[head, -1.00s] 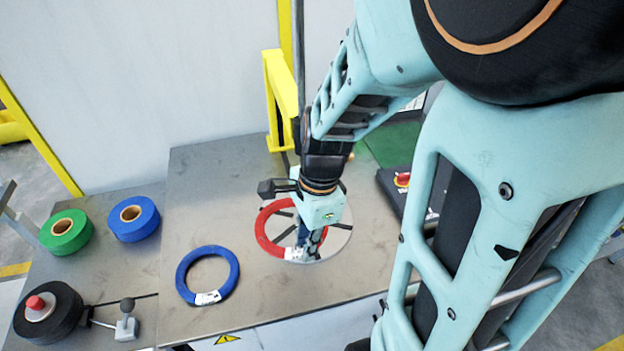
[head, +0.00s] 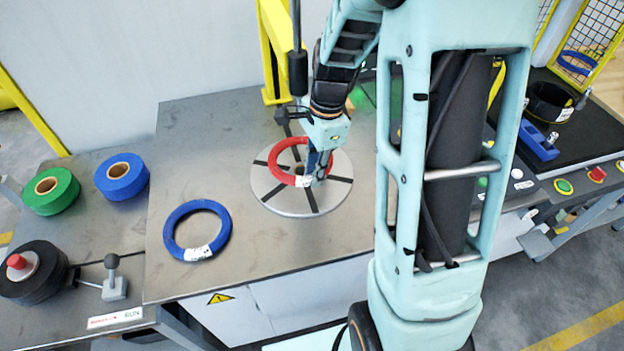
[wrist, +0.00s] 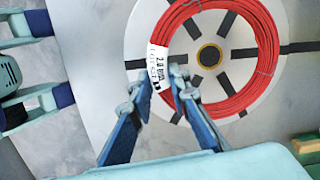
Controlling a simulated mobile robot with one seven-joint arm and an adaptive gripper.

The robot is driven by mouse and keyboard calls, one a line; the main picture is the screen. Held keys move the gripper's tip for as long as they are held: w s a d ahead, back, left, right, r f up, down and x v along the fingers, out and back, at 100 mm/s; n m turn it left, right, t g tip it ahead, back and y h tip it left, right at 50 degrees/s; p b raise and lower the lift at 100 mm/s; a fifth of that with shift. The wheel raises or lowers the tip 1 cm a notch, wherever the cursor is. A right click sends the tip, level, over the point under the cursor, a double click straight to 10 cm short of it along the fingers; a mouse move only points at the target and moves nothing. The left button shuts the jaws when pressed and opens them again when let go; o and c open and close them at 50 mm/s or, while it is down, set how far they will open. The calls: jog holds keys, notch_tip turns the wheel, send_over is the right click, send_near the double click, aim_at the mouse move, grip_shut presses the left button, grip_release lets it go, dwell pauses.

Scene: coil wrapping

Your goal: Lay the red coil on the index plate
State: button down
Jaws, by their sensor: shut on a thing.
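The red coil (head: 276,163) is over the index plate (head: 290,206), a round grey disc with dark radial slots. My gripper (head: 318,172) is shut on the coil's near right side, at its white label; in the wrist view the fingers (wrist: 160,90) close around the labelled part. The coil (wrist: 258,80) circles the plate's dark hub (wrist: 209,56) there, somewhat off centre. In the head view the coil sits toward the plate's back edge and appears slightly raised; contact with the plate cannot be told. My gripper hides its right part.
A blue coil (head: 168,232) lies on the metal table (head: 260,248), left of the plate. Green (head: 50,191) and blue (head: 121,177) tape rolls and a black roll (head: 36,280) stand farther left. A yellow post (head: 272,60) rises behind the plate.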

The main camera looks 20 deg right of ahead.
aim_at(315, 190)
jog(key=shift+w+d+f+b, duration=0.15)
jog(key=shift+w+f+b, duration=0.25)
jog(key=shift+w+f, duration=0.25)
notch_tip(315, 190, down, 3)
jog(key=shift+f+b, duration=0.1)
jog(key=shift+b, duration=1.15)
jog(key=shift+f, duration=0.1)
jog(key=c, duration=1.8)
grip_release()
jog(key=r, duration=0.4)
jog(key=d+r, duration=0.1)
jog(key=r, duration=0.3)
jog(key=r+p, duration=0.1)
jog(key=r, duration=0.3)
jog(key=shift+d+r, duration=0.1)
jog(key=shift+d, duration=0.2)
